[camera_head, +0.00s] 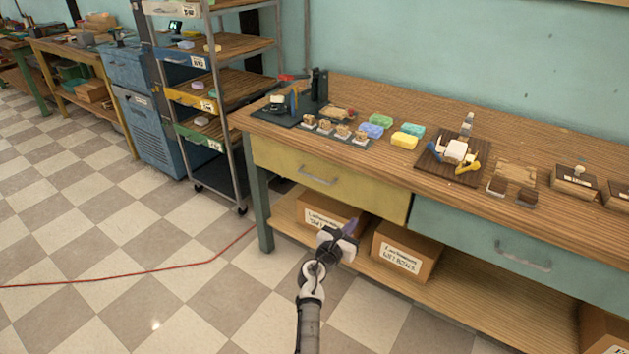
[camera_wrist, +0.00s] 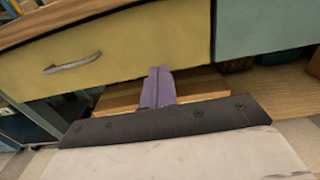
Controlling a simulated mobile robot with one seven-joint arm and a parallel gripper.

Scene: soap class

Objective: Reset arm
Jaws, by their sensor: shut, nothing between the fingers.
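My gripper (camera_head: 349,228) is in front of the wooden workbench, below the level of its top and close to the yellow drawer (camera_head: 312,172). Its purple fingers are together with nothing between them. In the wrist view the shut fingers (camera_wrist: 158,88) point toward the bench, with the yellow drawer (camera_wrist: 110,52) above and to the left and the teal drawer (camera_wrist: 262,25) to the right. Both drawers look closed.
On the bench top (camera_head: 350,160) are several soap bars, a dark tray (camera_head: 437,172) and small boxes. Cardboard boxes (camera_head: 405,252) stand on the lower shelf behind my gripper. A wheeled rack (camera_head: 215,95) stands left of the bench. The checkered floor (camera_head: 130,230) is open, crossed by a red cable (camera_head: 130,273).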

